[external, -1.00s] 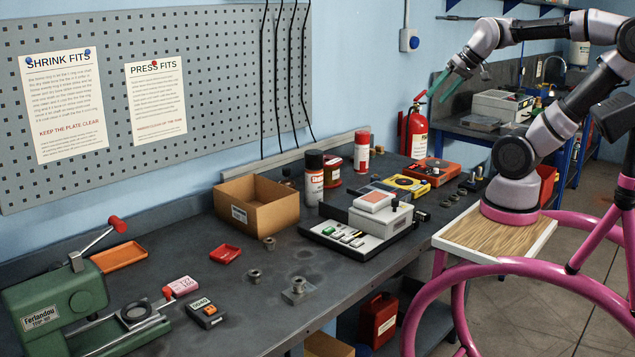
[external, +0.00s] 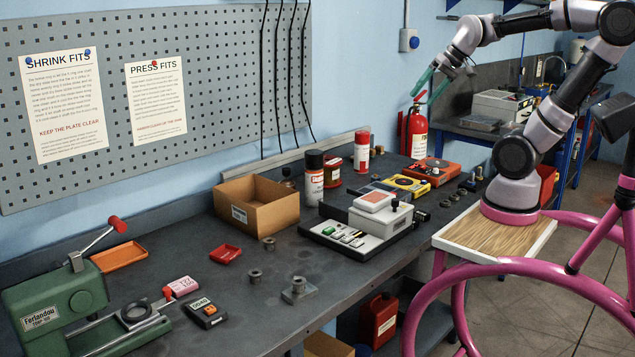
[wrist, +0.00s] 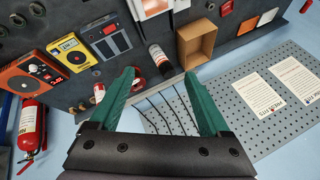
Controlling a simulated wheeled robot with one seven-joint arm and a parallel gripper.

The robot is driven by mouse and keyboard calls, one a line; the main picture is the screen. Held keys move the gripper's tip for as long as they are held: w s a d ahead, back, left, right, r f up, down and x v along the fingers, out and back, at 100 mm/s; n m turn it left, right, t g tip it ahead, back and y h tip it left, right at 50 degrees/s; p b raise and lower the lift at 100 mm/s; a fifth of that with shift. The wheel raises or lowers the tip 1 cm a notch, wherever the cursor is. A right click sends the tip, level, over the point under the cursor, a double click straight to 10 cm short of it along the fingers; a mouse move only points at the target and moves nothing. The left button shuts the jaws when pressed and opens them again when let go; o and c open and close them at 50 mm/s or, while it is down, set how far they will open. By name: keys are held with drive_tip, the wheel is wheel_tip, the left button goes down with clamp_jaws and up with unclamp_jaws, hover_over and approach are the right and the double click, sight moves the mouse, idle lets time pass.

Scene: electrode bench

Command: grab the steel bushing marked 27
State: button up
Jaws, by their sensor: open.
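Several small steel bushings stand on the dark bench. In the external view one bushing (external: 269,243) is in front of the cardboard box, a second bushing (external: 255,276) is nearer the front, and a third piece (external: 298,290) sits on a flat base by the front edge. More small dark metal pieces (external: 470,183) stand at the far right end. I cannot read a 27 on any of them. My gripper (external: 424,94) is open and empty, high above the far end of the bench. Its teal fingers (wrist: 160,75) are spread in the wrist view.
The cardboard box (external: 257,207), spray can (external: 314,178), grey keypad device (external: 362,236) and fire extinguisher (external: 417,133) stand along the bench or behind it. A green press (external: 60,306) is at the left. The pegboard (wrist: 262,112) is close in the wrist view. The bench's middle front has bare room.

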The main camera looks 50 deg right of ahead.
drive_tip(key=w+a+f+m+g+y, duration=0.1)
drive_tip(key=w+a+f+g+y, duration=0.1)
drive_tip(key=w+a+f, duration=0.45)
drive_tip(key=w+a+f+m+g+y, duration=0.2)
drive_tip(key=w+a, duration=0.2)
drive_tip(key=a, duration=0.6)
drive_tip(key=w+a+f+m+g+y, duration=0.1)
drive_tip(key=w+a+f+g+y, duration=0.1)
drive_tip(key=w+a+f, duration=0.45)
drive_tip(key=m+g+y, duration=0.2)
drive_tip(key=m+y, duration=0.2)
drive_tip(key=m, duration=0.4)
approach(253, 276)
drive_tip(key=a+f, duration=0.1)
drive_tip(key=w+a+f, duration=0.1)
drive_tip(key=a, duration=0.1)
drive_tip(key=shift+f, duration=0.25)
drive_tip(key=shift+s+x, duration=0.2)
drive_tip(key=shift+x, duration=1.2)
drive_tip(key=shift+s+x, duration=0.15)
drive_tip(key=shift+x, duration=1.25)
drive_tip(key=shift+r, duration=0.15)
clamp_jaws()
